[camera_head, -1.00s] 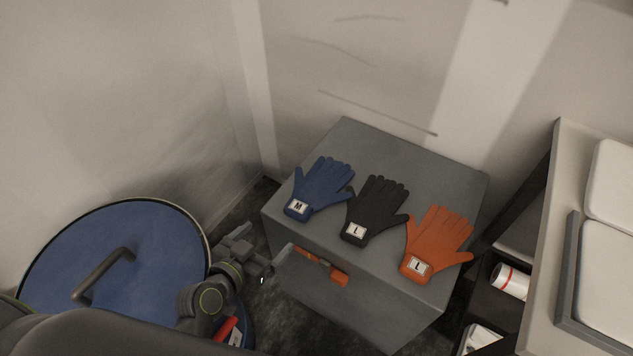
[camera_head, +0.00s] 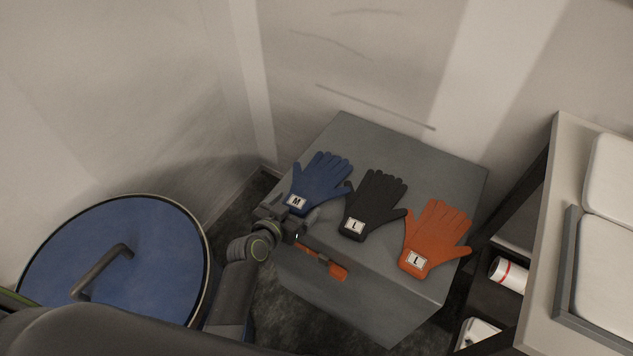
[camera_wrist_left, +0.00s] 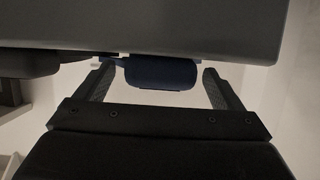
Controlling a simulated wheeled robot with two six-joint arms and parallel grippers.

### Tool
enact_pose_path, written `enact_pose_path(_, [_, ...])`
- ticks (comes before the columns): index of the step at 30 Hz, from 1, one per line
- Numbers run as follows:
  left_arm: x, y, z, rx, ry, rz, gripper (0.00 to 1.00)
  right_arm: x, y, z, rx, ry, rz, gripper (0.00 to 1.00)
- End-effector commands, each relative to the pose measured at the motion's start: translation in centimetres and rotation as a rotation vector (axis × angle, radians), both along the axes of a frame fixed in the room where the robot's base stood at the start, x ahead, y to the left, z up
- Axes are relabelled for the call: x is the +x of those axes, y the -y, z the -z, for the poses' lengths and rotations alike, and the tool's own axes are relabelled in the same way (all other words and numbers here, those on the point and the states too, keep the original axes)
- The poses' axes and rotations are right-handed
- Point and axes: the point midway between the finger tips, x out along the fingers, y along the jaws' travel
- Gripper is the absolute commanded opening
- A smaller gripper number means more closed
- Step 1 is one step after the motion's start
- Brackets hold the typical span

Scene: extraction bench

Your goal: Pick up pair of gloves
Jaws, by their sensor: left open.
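Three gloves lie in a row on a grey box (camera_head: 345,130): a blue glove marked M (camera_head: 322,176), a black glove marked L (camera_head: 376,200) and an orange glove marked L (camera_head: 438,235). My left gripper (camera_head: 288,212) is at the box's edge, by the cuff of the blue glove. In the left wrist view, my left gripper (camera_wrist_left: 159,76) is open, with its fingers on either side of the blue glove's end (camera_wrist_left: 160,74). I cannot tell whether they touch it. The black glove (camera_wrist_left: 30,65) is partly seen at the left there. My right gripper is not in view.
An orange-handled tool (camera_head: 336,271) is at the box's front side. A blue round lid with a handle (camera_head: 150,250) is at the left. A shelf unit (camera_head: 570,150) stands at the right, holding a white roll (camera_head: 508,275). Walls close off the back.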

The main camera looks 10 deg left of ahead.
Motion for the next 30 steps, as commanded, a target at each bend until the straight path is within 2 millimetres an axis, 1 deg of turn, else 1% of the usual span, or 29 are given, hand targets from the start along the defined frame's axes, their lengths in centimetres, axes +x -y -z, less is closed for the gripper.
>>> enact_pose_path(3, [0.62, 0.16, 0.26, 0.001, 0.000, -0.001, 0.89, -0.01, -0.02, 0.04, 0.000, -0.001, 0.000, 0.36])
enact_pose_path(10, [0.65, 0.16, 0.31, 0.000, 0.000, -0.001, 0.89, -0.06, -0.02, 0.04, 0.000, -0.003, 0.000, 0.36])
enact_pose_path(21, [0.63, 0.15, 0.30, 0.001, -0.001, -0.001, 0.41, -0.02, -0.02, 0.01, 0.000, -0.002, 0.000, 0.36])
enact_pose_path(27, [0.65, 0.14, 0.23, 0.000, 0.000, -0.001, 0.40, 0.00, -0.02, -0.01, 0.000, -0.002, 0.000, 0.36])
enact_pose_path(30, [0.66, 0.16, -0.40, 0.001, 0.002, -0.001, 0.40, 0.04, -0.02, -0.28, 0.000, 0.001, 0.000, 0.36])
